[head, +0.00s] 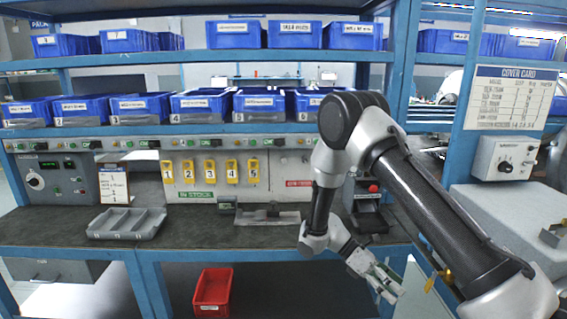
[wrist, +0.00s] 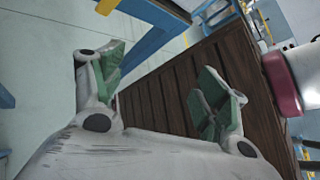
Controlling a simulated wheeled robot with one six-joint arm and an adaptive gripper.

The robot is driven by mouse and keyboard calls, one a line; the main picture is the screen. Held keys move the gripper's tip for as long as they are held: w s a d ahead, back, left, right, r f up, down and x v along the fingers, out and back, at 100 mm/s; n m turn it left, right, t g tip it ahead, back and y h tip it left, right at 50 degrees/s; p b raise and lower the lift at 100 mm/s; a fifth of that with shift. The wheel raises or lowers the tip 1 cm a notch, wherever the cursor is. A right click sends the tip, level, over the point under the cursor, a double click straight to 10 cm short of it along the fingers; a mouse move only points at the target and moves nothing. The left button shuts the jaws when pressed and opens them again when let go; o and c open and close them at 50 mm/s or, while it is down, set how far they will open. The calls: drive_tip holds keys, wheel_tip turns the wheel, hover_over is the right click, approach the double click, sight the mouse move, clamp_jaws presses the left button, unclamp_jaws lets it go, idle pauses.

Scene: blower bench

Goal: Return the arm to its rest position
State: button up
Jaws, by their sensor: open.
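My arm reaches up from the lower right in the head view, bends at a high elbow and comes down in front of the bench. My gripper (head: 386,284) hangs at its end, past the front edge of the bench and below the worktop. In the wrist view my gripper (wrist: 165,95) shows two fingers with green pads set wide apart. Nothing is between them. The gripper is open and touches nothing that I can see.
The bench worktop (head: 60,222) holds a grey divided tray (head: 127,223) and a black stand with a red knob (head: 372,205). A red bin (head: 212,291) sits on the lower shelf. Blue bins (head: 140,108) line the shelves above. A cover card (head: 510,98) hangs at the right.

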drive_tip(key=s+d+r+m+t+y, duration=0.2)
drive_tip(key=s+r+m+t+y, duration=0.1)
drive_tip(key=r, duration=0.7)
drive_tip(key=s+d+r+m+t+y, duration=0.2)
drive_tip(key=s+r+m+t, duration=0.3)
drive_tip(key=s+r+m, duration=0.3)
drive_tip(key=s+d+r+m+t+y, duration=0.2)
drive_tip(key=s+r+m+t+y, duration=0.2)
drive_tip(key=r, duration=1)
drive_tip(key=shift+s+d+r+m+y, duration=0.15)
drive_tip(key=shift+s+d+m+y, duration=0.25)
drive_tip(key=shift+s+m+y, duration=0.25)
idle(4.2)
